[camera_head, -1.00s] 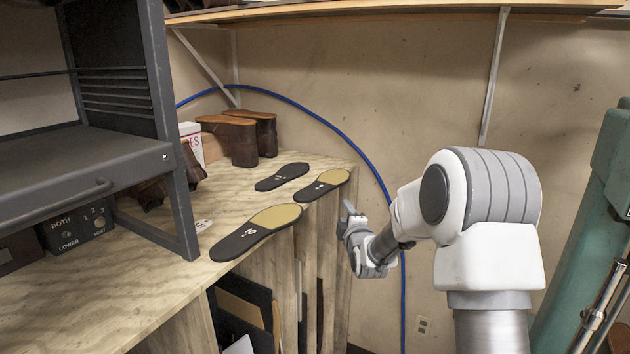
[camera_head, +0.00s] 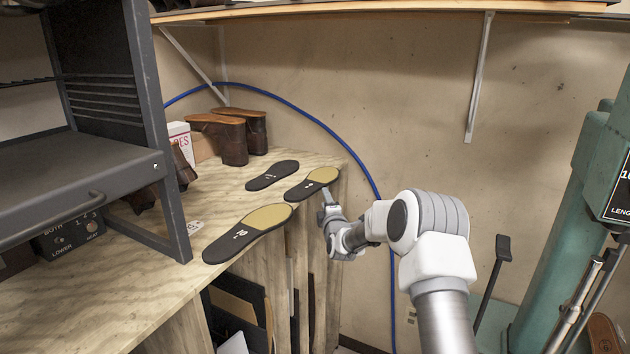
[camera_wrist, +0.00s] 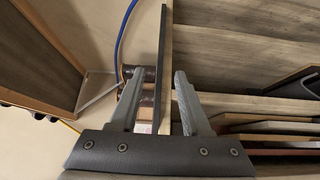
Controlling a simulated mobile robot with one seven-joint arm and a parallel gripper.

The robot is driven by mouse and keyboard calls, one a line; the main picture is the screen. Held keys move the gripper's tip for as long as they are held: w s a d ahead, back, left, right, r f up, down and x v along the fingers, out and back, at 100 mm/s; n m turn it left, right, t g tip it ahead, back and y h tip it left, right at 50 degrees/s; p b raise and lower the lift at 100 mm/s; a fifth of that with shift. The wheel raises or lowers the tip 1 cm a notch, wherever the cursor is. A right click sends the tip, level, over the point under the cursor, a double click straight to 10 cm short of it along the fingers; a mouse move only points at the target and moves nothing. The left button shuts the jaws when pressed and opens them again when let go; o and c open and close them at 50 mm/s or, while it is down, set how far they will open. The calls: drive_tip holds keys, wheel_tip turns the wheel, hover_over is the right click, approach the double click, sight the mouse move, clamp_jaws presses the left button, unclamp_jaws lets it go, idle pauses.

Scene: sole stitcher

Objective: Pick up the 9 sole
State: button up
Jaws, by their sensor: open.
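Three dark shoe soles lie flat on the wooden bench. The one at the right edge, a black sole with a tan end (camera_head: 313,183), has its tan end toward my gripper (camera_head: 327,193). My gripper is open at that end, and nothing is held. In the wrist view, my fingers (camera_wrist: 158,75) stand either side of a thin dark edge (camera_wrist: 161,60), which looks like that sole seen edge-on. A larger tan-ended sole (camera_head: 245,234) lies nearer, and an all-dark sole (camera_head: 272,175) lies behind. The white marks on the soles are too small to read surely, so I cannot tell which is 9.
The bench (camera_head: 150,275) has a dark metal rack (camera_head: 160,130) at left. Brown boots (camera_head: 232,135) stand at the back. A blue hose (camera_head: 300,112) runs along the wall. A green machine (camera_head: 560,230) stands at right. Panels fill slots below the bench.

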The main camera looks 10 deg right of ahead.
sight(314, 183)
drive_tip(key=shift+w+p, duration=1.25)
drive_tip(key=shift+w, duration=3.05)
clamp_jaws()
